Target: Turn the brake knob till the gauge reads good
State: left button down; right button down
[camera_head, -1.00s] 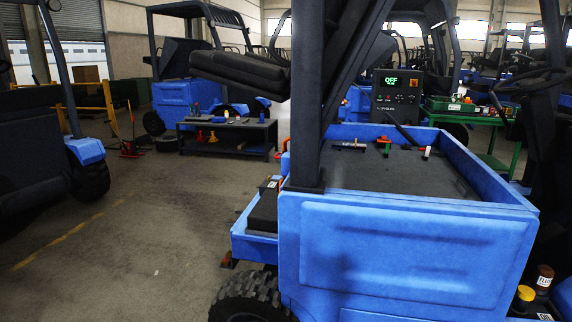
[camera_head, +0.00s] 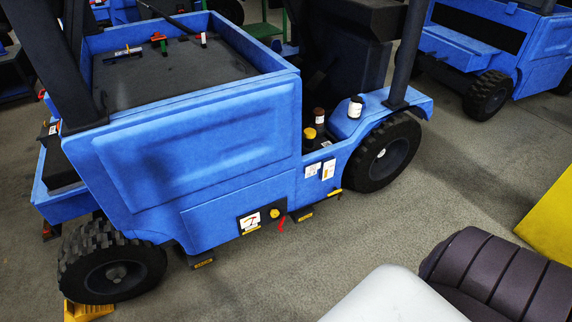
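A small round yellow knob (camera_head: 274,213) sits on a dark panel low on the side of the blue vehicle (camera_head: 190,150). It looks like the brake knob. A small white gauge-like face (camera_head: 250,221) with reddish marks is just left of it; its reading is too small to tell. A small red piece (camera_head: 282,225) is at the panel's lower right. Neither of my grippers is in view.
Black wheels (camera_head: 384,152) stand at both ends of the vehicle, with a yellow chock (camera_head: 86,311) by the left one. Bottles (camera_head: 355,106) stand on its step. Another blue vehicle (camera_head: 470,48) is upper right, a yellow block (camera_head: 550,222) at right. Floor beside the panel is clear.

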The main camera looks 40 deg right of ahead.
aim_at(274, 213)
jog(key=j+z, duration=0.2)
jog(key=z, duration=0.25)
jog(key=j+z, duration=0.2)
jog(key=z, duration=0.25)
jog(key=j+z, duration=0.2)
jog(key=z, duration=0.25)
jog(key=k, duration=0.05)
